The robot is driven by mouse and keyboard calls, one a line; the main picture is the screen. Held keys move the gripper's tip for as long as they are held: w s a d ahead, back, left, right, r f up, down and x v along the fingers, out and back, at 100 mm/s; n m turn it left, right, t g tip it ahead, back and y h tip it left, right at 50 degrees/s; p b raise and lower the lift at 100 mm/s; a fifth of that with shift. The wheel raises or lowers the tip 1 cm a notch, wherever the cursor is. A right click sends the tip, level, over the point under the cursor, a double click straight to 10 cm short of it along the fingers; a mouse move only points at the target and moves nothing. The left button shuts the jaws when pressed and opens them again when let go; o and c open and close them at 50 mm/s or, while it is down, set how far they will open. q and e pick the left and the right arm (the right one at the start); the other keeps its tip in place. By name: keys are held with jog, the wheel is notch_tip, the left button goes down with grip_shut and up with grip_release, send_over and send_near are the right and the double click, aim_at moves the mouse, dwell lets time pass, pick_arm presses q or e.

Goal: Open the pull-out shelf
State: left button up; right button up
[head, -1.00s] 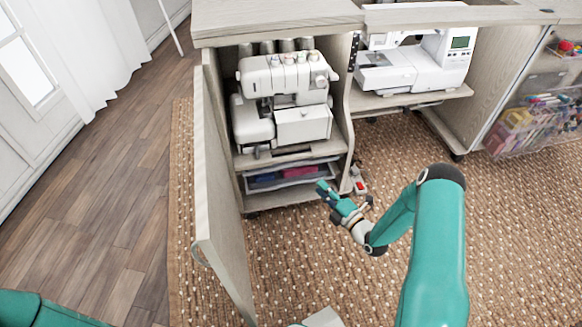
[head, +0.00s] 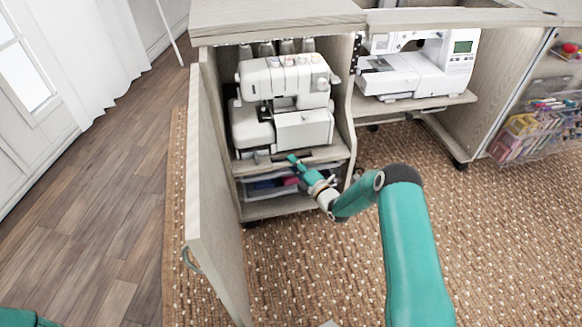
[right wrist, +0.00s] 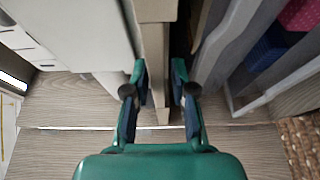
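The pull-out shelf (head: 322,154) is a pale wood board in the left cabinet bay, carrying a white overlock machine (head: 282,85). It looks pushed in. My right gripper (head: 294,160) is at its front edge, in front of the bay. In the right wrist view, my right gripper (right wrist: 160,88) is open, its fingers on either side of the shelf's edge (right wrist: 156,45). A gap shows between the fingers; contact is hard to tell. My left gripper is out of view.
The open cabinet door (head: 205,190) stands left of the bay. A tray (head: 264,188) with coloured items sits under the shelf. A white sewing machine (head: 420,65) is on the right. The woven rug (head: 310,265) in front is clear.

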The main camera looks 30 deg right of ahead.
jog(key=shift+w, duration=0.3)
grip_shut()
